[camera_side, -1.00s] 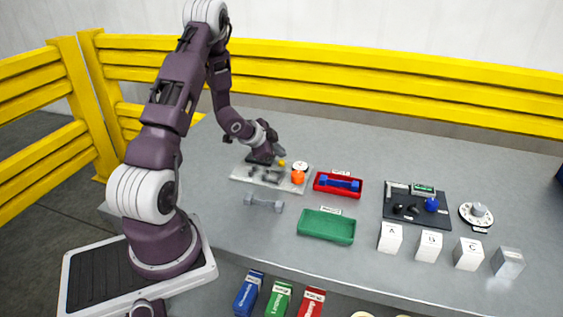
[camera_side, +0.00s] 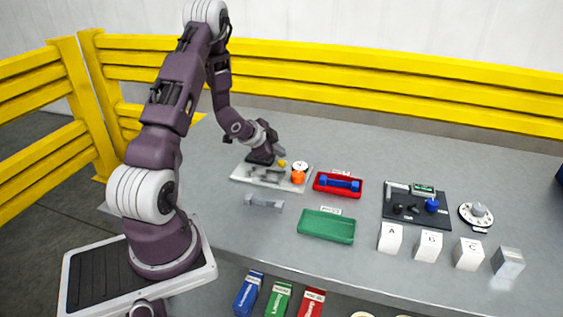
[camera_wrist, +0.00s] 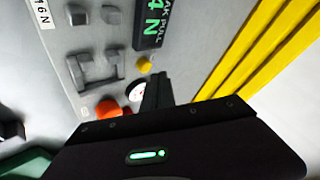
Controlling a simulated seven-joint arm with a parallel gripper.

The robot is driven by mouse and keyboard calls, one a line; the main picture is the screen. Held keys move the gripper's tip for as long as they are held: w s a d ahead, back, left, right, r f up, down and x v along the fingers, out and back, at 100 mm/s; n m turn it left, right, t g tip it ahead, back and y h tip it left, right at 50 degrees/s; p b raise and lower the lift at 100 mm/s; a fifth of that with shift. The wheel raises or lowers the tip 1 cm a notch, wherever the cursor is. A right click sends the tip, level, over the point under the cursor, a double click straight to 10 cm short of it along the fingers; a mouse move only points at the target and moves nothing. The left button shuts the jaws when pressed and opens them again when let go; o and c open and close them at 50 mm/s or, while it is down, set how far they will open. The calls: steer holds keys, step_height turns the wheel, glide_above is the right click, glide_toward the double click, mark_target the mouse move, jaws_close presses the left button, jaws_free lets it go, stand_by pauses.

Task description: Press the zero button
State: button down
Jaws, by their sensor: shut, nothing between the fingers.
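A pale panel (camera_side: 240,174) lies on the table under my arm, with a yellow button (camera_side: 282,163), an orange knob (camera_side: 298,177) and a white dial (camera_side: 300,166). The wrist view shows the yellow button (camera_wrist: 145,66), the orange knob (camera_wrist: 108,107), a grey handle (camera_wrist: 95,70) and dark displays with green text. No label reading zero is legible, so I cannot tell which control is the zero button. My gripper (camera_wrist: 157,88) is shut and empty, its dark fingers just beside the yellow button and white dial. Contact cannot be told. In the side view the wrist hides the panel's far part.
A red tray (camera_side: 320,185) with a blue dumbbell and a green tray (camera_side: 326,228) stand to the right. A grey handle-like piece (camera_side: 264,202) lies in front of the panel. Yellow rails (camera_side: 400,85) run behind the table.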

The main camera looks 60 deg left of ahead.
mark_target(279, 165)
steer(key=shift+f, duration=0.4)
steer(key=shift+f, duration=0.5)
stand_by(0.7)
steer(key=shift+r, duration=0.9)
steer(key=shift+r, duration=2.55)
